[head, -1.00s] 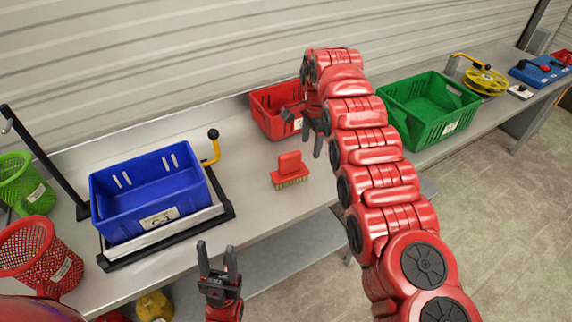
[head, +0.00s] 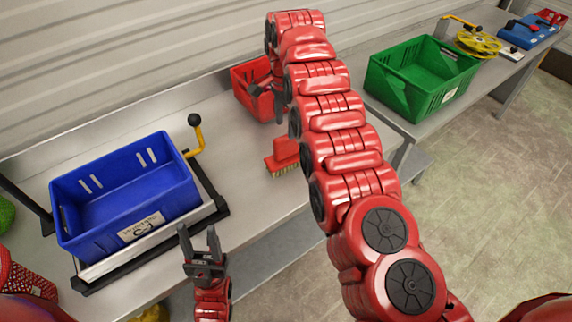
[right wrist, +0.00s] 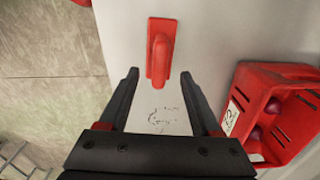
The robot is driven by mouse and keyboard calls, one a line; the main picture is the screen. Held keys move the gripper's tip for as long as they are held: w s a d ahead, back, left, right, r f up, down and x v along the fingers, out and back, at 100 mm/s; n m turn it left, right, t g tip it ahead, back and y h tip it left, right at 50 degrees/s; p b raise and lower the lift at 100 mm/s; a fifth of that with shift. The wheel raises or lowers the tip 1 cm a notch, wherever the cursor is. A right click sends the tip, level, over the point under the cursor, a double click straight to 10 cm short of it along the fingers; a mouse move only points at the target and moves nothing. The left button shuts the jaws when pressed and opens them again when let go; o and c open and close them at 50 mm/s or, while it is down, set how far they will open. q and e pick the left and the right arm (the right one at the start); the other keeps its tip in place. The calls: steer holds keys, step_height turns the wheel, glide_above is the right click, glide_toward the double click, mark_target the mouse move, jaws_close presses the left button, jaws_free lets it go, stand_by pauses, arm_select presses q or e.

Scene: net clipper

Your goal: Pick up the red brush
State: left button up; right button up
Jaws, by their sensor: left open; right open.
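The red brush (head: 284,156) lies on the grey workbench (head: 235,140), its pale bristles toward the front. My right arm partly covers it in the head view. In the right wrist view the brush (right wrist: 161,50) lies beyond the fingertips, roughly between their lines and apart from them. My right gripper (right wrist: 160,75) is open and empty above the bench; in the head view its fingers (head: 268,102) show near the red bin. My left gripper (head: 200,240) is open and empty in front of the bench's front edge, beside the blue crate.
A red bin (head: 250,88) stands behind the brush; in the right wrist view the bin (right wrist: 245,100) holds dark round things. A blue crate (head: 125,195) sits on a scale at left. A green crate (head: 420,80) stands at right. The bench between blue crate and brush is clear.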

mark_target(286, 136)
steer(key=shift+a+f, duration=0.1)
steer(key=shift+f, duration=0.55)
steer(key=shift+f+p, duration=0.3)
steer(key=shift+p, duration=0.05)
steer(key=shift+f, duration=0.75)
steer(key=shift+f+p, duration=0.35)
steer(key=shift+p, duration=0.2)
steer(key=f, duration=0.1)
steer(key=f+p, duration=0.1)
steer(key=f, duration=0.2)
steer(key=shift+d+p, duration=0.3)
steer(key=shift+p, duration=0.1)
steer(key=shift+w+f, duration=0.1)
steer(key=shift+f, duration=0.3)
jaws_close()
